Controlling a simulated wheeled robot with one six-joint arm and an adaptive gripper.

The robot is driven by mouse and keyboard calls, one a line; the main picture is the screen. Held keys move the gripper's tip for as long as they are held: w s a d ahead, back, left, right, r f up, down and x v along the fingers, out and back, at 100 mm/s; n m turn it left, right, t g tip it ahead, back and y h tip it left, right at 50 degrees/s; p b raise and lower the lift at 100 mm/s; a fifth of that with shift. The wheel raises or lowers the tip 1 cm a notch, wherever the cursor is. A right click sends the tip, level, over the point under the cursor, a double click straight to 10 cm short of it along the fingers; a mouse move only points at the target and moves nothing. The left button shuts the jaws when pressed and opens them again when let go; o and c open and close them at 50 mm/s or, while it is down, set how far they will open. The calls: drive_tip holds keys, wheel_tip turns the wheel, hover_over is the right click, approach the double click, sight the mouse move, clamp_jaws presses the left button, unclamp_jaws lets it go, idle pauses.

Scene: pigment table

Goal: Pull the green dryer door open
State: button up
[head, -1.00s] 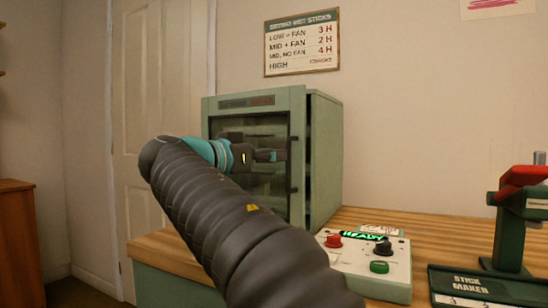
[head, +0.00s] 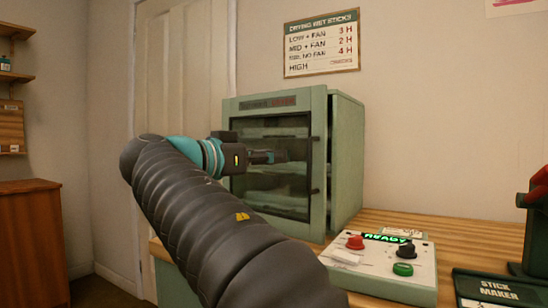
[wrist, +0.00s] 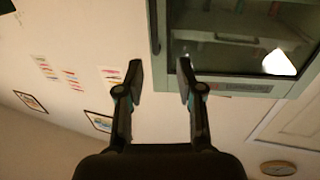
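The green dryer (head: 346,160) stands on the wooden bench. Its glass-fronted door (head: 317,115) faces left of me and looks shut or nearly so; a dark seam runs between door and body. The dark upright handle (head: 314,160) is on the door's right side. My gripper (head: 284,157) is in front of the glass, left of the handle. In the wrist view my gripper (wrist: 160,74) is open and empty. There the dryer door's frame (wrist: 228,90) is at upper right. The dark handle bar (wrist: 155,28) lies beyond the fingertips, in line with the gap, apart from them.
A control box (head: 385,270) with coloured knobs and a READY display sits on the bench (head: 400,222) in front of the dryer. The stick maker (head: 490,285) is at right. A panelled room door (head: 175,80) and a wooden cabinet (head: 30,240) are at left.

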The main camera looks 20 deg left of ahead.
drive_tip(key=shift+v, duration=0.95)
drive_tip(key=shift+s, duration=0.1)
